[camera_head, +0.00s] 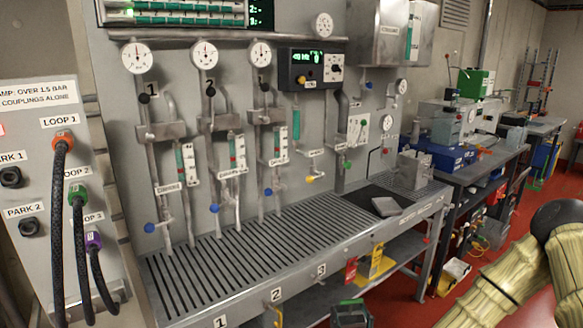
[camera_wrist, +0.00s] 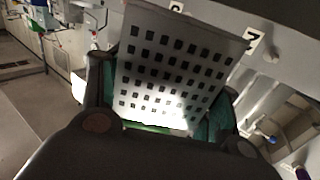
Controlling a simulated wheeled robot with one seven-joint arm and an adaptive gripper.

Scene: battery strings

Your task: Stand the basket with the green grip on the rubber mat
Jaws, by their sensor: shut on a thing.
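The basket (camera_wrist: 178,62) is a pale metal box wall with rows of square holes, filling the upper middle of the wrist view. A green strip (camera_wrist: 152,127) shows at its near edge, between my dark fingers. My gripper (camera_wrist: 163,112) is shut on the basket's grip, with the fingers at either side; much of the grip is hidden. The black rubber mat (camera_head: 362,194) lies on the bench's right part.
A grey flat block (camera_head: 386,206) lies on the mat's front part. A metal box (camera_head: 415,168) stands behind it. The slatted bench top (camera_head: 245,265) is clear to the left. Pipes and gauges line the wall.

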